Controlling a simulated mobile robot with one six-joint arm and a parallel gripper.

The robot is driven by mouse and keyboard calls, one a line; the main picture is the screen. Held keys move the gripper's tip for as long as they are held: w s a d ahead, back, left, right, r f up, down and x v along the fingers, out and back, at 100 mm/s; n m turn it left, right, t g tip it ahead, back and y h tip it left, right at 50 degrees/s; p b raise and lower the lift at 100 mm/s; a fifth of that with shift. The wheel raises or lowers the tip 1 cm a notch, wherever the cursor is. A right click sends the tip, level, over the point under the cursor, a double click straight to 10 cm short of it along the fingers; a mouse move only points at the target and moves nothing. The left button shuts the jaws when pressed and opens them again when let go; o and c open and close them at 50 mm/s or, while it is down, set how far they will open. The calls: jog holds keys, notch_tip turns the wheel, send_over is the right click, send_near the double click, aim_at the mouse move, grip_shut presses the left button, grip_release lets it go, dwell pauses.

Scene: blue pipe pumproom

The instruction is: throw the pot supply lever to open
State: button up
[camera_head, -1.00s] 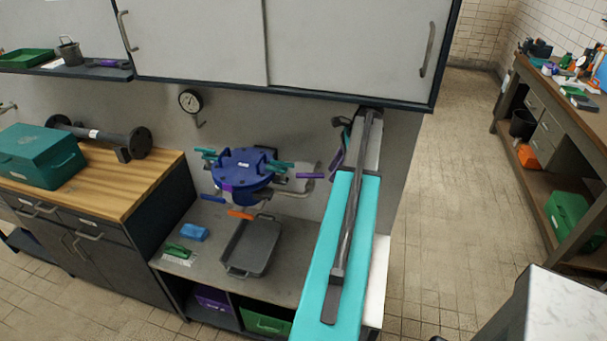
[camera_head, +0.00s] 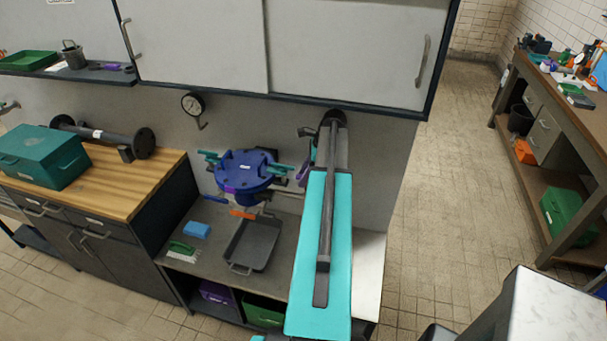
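A round dark-blue pot or valve body (camera_head: 247,170) is mounted over the grey bench with several coloured levers around it. A teal lever (camera_head: 209,156) is at its upper left and another teal lever (camera_head: 279,170) at its right. A blue lever (camera_head: 214,198) and an orange lever (camera_head: 243,214) are low at the front. A purple lever (camera_head: 303,173) at the right is partly hidden by my arm. I cannot read which lever is the pot supply. My arm reaches toward the wall just right of the pot; its links hide my gripper's fingers.
A grey tray (camera_head: 252,246), a blue block (camera_head: 196,230) and a green brush (camera_head: 181,248) are on the bench below the pot. A wall cabinet (camera_head: 355,50) overhangs the bench. A gauge (camera_head: 192,104) is on the wall. Open floor (camera_head: 440,160) lies to the right.

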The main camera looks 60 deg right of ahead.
jog(key=shift+w+f, duration=0.1)
jog(key=shift+f, duration=0.2)
grip_shut()
